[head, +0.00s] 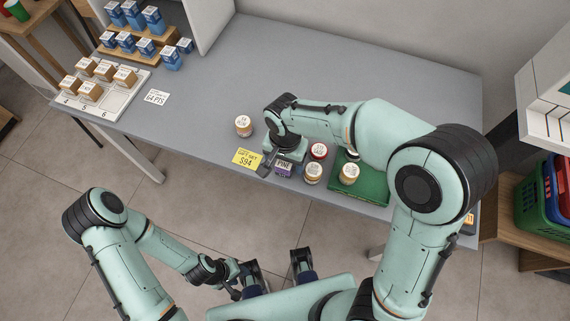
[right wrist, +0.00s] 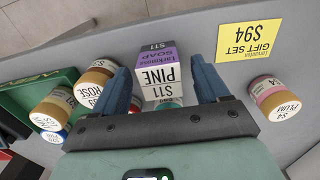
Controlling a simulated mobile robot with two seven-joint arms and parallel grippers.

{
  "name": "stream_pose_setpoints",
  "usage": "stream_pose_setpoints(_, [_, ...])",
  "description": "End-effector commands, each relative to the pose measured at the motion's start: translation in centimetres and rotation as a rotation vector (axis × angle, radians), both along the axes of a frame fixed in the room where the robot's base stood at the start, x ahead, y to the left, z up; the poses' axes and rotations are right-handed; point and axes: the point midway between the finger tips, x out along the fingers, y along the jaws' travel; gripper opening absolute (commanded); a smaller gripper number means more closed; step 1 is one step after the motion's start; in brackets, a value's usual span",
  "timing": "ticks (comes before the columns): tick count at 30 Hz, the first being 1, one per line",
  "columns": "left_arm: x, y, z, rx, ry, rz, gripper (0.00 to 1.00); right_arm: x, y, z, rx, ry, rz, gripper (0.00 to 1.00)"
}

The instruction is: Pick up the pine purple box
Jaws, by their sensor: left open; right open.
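The pine purple box (head: 283,169) stands near the front edge of the counter, beside a yellow gift set card. In the right wrist view the box (right wrist: 158,68) shows a purple side and a white face reading PINE, and sits between the two blue fingers. My right gripper (right wrist: 161,85) is open around the box; whether the fingers touch it I cannot tell. In the head view my right gripper (head: 276,164) is partly hidden by its own wrist. My left gripper (head: 277,275) is open and empty, low in front of the counter.
A green tray (head: 372,188) with jars stands right of the box; a rose jar (right wrist: 94,82) is close beside a finger. A plum jar (head: 243,125) and the yellow card (head: 247,158) lie left. Blue boxes (head: 172,58) and a white numbered tray (head: 120,97) are far left.

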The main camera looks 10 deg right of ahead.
Motion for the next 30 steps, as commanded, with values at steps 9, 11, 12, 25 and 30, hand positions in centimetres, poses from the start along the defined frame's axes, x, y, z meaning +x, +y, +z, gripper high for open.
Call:
stream_pose_setpoints(9, [-0.1, 0.0, -0.3, 0.0, 0.001, 0.0, 0.43, 0.0, 0.0, -1.9, 0.001, -0.001, 0.0, 0.74])
stream_pose_setpoints(11, [-0.1, 0.0, -0.3, 0.0, 0.001, 0.0, 0.43, 0.0, 0.0, -1.9, 0.001, -0.001, 0.0, 0.74])
stream_pose_setpoints(12, [-0.1, 0.0, -0.3, 0.0, 0.001, 0.0, 0.43, 0.0, 0.0, -1.9, 0.001, -0.001, 0.0, 0.74])
stream_pose_setpoints(25, [-0.1, 0.0, -0.3, 0.0, 0.001, 0.0, 0.43, 0.1, 0.0, -1.8, 0.001, -0.002, 0.0, 0.17])
stream_pose_setpoints(30, [0.0, 0.0, -0.2, 0.0, 0.0, 0.0, 0.43, 0.1, 0.1, -1.1, 0.002, -0.003, 0.0, 0.17])
